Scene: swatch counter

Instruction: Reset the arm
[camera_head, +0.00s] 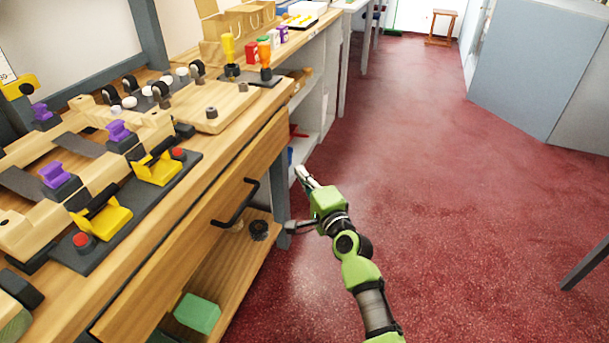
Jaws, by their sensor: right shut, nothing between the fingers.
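My right arm, green and grey, comes in from the bottom of the head view over the red floor, just right of the wooden workbench (225,160). My right gripper (303,174) is at its end, beside the bench's right end, with its fingers together and nothing held. It points up and away in the picture, apart from the bench top. My left gripper is not in view.
The bench carries wooden fixtures, yellow clamps (158,167), purple knobs (118,130) and upright tools. A drawer with a black handle (236,205) faces the arm; a green block (197,313) lies below. Red floor (450,200) is open rightward, up to a grey partition (535,75).

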